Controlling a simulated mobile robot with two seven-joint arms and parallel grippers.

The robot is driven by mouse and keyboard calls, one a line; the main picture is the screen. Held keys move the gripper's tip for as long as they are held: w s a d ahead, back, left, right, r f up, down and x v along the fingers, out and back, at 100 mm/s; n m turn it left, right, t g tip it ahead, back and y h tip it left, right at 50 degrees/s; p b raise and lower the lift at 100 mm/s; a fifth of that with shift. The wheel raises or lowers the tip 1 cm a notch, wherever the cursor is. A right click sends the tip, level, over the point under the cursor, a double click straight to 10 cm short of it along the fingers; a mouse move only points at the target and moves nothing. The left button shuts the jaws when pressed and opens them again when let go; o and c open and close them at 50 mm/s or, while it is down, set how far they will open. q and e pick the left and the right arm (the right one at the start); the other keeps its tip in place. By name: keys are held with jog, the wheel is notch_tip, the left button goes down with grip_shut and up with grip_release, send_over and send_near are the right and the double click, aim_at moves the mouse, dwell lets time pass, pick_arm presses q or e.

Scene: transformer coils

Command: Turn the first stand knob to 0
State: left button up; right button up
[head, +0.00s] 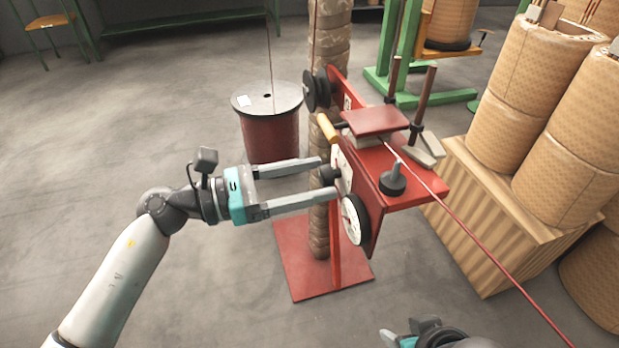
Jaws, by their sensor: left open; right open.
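The red stand (366,222) stands upright at the centre, with a round white dial gauge (351,220) on its left-facing panel. A small black knob (331,174) sticks out of that panel above the gauge. My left gripper (330,177) is open, with its two long grey fingers on either side of this knob; I cannot tell whether they touch it. A larger black knob (392,182) sits on top of the stand's red shelf.
A red wire (470,238) runs from the stand to the lower right. A red drum (270,135) stands behind my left gripper. Wrapped coils (535,85) stand on a wooden crate (470,215) at right. The floor at left is clear.

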pick_arm(q)
grip_shut()
dwell(0.5)
